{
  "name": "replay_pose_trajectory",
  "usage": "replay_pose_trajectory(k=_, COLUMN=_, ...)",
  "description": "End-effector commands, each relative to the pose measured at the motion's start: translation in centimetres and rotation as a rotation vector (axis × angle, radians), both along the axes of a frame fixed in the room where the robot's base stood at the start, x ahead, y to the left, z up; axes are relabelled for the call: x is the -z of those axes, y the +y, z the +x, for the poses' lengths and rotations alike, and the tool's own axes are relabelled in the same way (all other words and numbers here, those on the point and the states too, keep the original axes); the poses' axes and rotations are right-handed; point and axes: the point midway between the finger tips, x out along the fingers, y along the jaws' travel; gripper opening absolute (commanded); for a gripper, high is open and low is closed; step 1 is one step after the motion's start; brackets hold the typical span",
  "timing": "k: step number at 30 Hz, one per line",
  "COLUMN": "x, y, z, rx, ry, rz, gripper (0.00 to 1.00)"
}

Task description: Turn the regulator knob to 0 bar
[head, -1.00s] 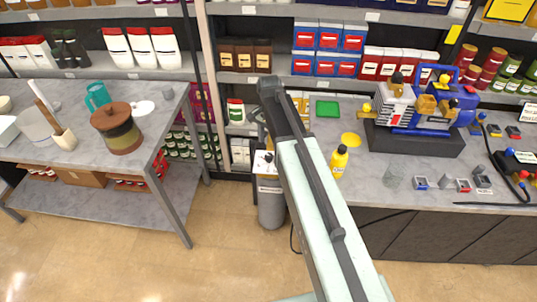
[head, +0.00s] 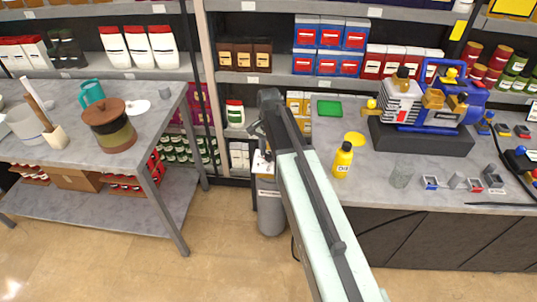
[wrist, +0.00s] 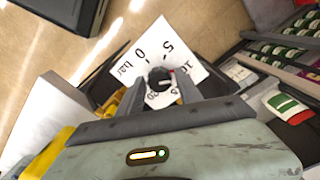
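The regulator's dark round knob (wrist: 159,79) sits in the middle of a white dial plate (wrist: 148,52) in the wrist view. The plate bears the marks 0, 5, 10 and bar; part of it is hidden by my fingers. A small red mark shows by the knob, but I cannot tell exactly where the knob points. My gripper (wrist: 161,75) has its two fingers apart, one on each side of the knob, with gaps visible. In the head view, the white plate (head: 262,165) is small, above a grey cylinder (head: 270,213), and my arm partly covers it.
A blue vacuum pump (head: 440,98) stands on the right bench, with a yellow bottle (head: 342,160) and a glass (head: 402,175) near the front edge. A left table (head: 75,135) holds a brown pot (head: 112,128).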

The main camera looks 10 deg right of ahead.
Motion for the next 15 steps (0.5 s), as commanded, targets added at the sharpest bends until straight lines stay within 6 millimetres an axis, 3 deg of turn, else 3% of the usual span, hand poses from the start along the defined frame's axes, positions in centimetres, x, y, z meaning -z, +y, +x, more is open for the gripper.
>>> replay_pose_trajectory(k=1, x=-0.01, y=-0.01, z=0.00, rx=0.000, ry=0.000, rz=0.000, gripper=0.24)
replay_pose_trajectory(k=3, x=-0.01, y=-0.01, z=0.01, rx=0.000, ry=0.000, rz=0.000, gripper=0.05)
replay_pose_trajectory(k=4, x=-0.01, y=-0.01, z=0.01, rx=0.000, ry=0.000, rz=0.000, gripper=0.00)
replay_pose_trajectory(k=15, x=-0.02, y=0.10, z=0.06, rx=-0.052, ry=-0.001, rz=0.001, gripper=0.00)
